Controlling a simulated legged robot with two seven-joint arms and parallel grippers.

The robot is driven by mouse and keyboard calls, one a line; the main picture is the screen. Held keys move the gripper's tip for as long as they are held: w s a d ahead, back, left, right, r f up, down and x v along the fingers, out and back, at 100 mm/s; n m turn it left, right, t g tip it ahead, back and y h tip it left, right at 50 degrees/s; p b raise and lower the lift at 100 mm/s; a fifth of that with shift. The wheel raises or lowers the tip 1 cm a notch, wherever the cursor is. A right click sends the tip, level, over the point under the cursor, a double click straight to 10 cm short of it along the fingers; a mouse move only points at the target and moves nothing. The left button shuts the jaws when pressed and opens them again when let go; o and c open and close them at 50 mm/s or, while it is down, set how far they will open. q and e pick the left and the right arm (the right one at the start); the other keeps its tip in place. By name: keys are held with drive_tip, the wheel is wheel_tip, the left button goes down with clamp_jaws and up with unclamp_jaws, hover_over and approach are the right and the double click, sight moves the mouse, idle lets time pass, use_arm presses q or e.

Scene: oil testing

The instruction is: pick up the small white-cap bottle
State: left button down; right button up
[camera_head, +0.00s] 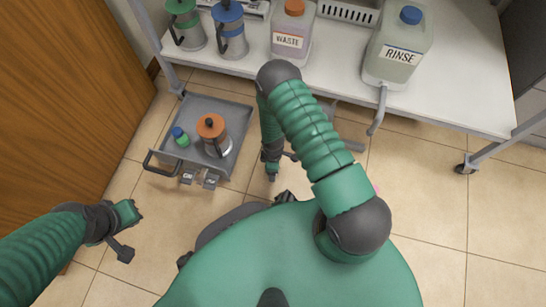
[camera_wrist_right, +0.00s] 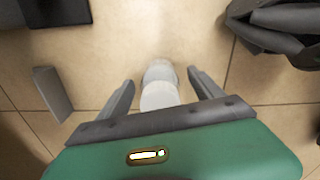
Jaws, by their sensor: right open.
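The small white-cap bottle (camera_wrist_right: 160,88) shows in the right wrist view, with a whitish cap and a paler, see-through part beyond it. It lies between the two spread fingers of my right gripper (camera_wrist_right: 163,88), with a visible gap on each side. I cannot tell what the bottle rests on. In the head view my right gripper (camera_head: 276,168) points down beside the cart, and I cannot make out the bottle there. My left gripper (camera_head: 124,230) is at the lower left over the floor, away from everything; its fingers are not clear.
A grey cart tray (camera_head: 232,110) holds an orange-lidded jug (camera_head: 212,128) and a small blue-capped green bottle (camera_head: 180,137). The white bench (camera_head: 470,75) bears a WASTE bottle (camera_head: 290,38), a RINSE canister (camera_head: 398,50) and two jugs. A wooden panel (camera_head: 75,90) stands left.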

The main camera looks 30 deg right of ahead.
clamp_jaws()
idle(0.3)
